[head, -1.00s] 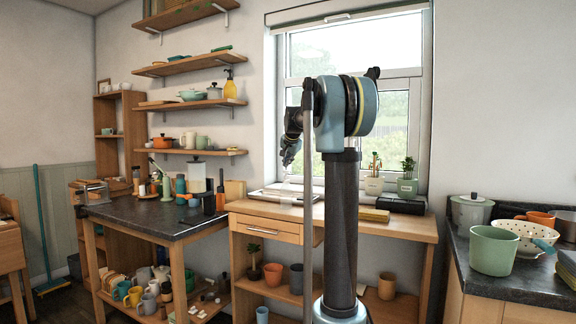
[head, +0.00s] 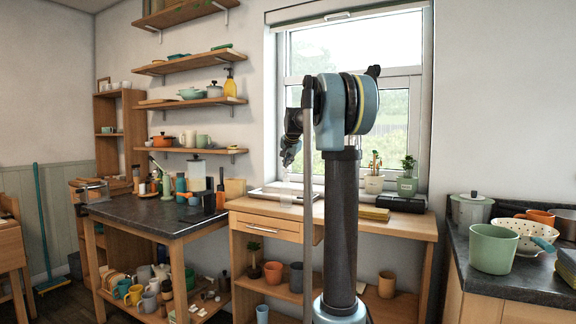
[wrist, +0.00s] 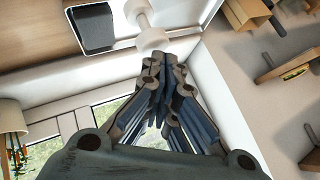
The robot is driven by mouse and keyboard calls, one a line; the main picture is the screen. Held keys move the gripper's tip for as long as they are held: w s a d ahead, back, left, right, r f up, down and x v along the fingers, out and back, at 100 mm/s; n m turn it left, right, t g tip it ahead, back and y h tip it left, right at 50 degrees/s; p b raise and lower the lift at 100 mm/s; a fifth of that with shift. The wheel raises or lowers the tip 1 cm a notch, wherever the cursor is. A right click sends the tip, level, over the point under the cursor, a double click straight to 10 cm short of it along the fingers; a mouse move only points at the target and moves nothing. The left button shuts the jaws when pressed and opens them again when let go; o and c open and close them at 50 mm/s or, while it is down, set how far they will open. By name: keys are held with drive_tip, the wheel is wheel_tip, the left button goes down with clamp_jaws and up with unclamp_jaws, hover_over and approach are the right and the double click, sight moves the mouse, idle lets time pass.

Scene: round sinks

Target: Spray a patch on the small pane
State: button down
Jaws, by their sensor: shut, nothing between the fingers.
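My gripper (head: 288,152) hangs beside the window, above the desk; its fingers are shut and empty. In the wrist view the closed fingertips (wrist: 164,64) point toward a pale tray (wrist: 205,12) holding a dark block (wrist: 93,27) and a white knobbed piece (wrist: 150,36). The tray (head: 268,192) lies on the wooden desk. The window has a wide upper pane (head: 345,48) and a lower pane (head: 393,105), partly hidden by my arm. I cannot tell which pane is the small one. A yellow bottle with a dark trigger-like top (head: 230,85) stands on a wall shelf.
Two potted plants (head: 374,183) and (head: 407,185) stand by the window, near a black box (head: 401,204). The dark-topped table (head: 140,212) at left is crowded at the back. A green pot (head: 493,249) and a colander stand on the right counter.

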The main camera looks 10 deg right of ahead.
drive_tip(key=shift+f, duration=0.45)
idle(0.6)
drive_tip(key=shift+r, duration=0.95)
wheel_tip(320, 180, up, 6)
idle(0.6)
idle(0.6)
